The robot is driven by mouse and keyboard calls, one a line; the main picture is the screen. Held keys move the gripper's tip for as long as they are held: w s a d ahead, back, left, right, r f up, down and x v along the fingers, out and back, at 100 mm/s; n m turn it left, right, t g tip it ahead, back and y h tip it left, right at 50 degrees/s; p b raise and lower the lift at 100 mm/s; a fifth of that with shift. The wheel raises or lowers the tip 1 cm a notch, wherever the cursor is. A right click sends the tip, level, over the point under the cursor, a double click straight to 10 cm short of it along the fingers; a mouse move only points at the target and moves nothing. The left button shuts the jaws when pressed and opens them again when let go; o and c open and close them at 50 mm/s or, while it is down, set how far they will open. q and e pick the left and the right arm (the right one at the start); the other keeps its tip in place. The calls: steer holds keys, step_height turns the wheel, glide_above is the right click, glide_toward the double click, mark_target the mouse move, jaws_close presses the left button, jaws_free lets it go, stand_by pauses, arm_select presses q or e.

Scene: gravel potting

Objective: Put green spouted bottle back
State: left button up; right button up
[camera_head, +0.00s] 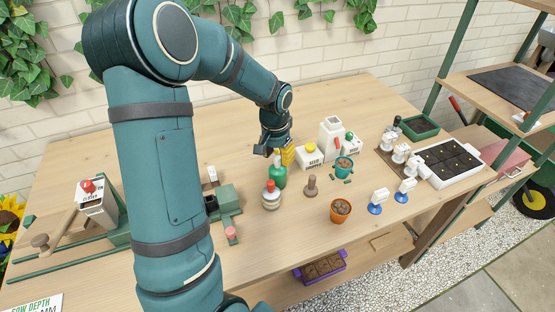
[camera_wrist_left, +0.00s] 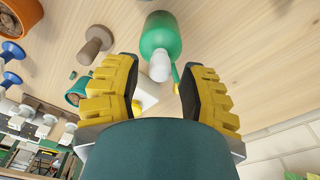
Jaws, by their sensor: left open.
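The green spouted bottle (camera_head: 279,176) stands on the wooden table, just behind a white jar with a red top (camera_head: 271,196). My left gripper (camera_head: 281,148) is beside and slightly above the bottle's top in the head view. In the left wrist view, the green bottle (camera_wrist_left: 160,38) with its pale cap lies just beyond the open yellow fingertips (camera_wrist_left: 161,72), roughly centred between them. The gripper is empty and appears apart from the bottle. My right gripper is not in view.
A white seed box with a yellow knob (camera_head: 309,157) stands close right of the gripper. A brown wooden tamper (camera_head: 311,187), a teal pot (camera_head: 343,168) and an orange pot (camera_head: 340,211) stand right of the bottle. Bare tabletop (camera_head: 200,130) lies behind.

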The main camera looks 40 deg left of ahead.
arm_select(q)
step_height(320, 180, up, 9)
steer(key=p, duration=0.1)
steer(key=shift+s+p, duration=0.35)
steer(key=shift+p, duration=0.05)
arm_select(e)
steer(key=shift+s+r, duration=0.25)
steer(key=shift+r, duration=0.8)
arm_select(q)
steer(key=shift+f, duration=0.1)
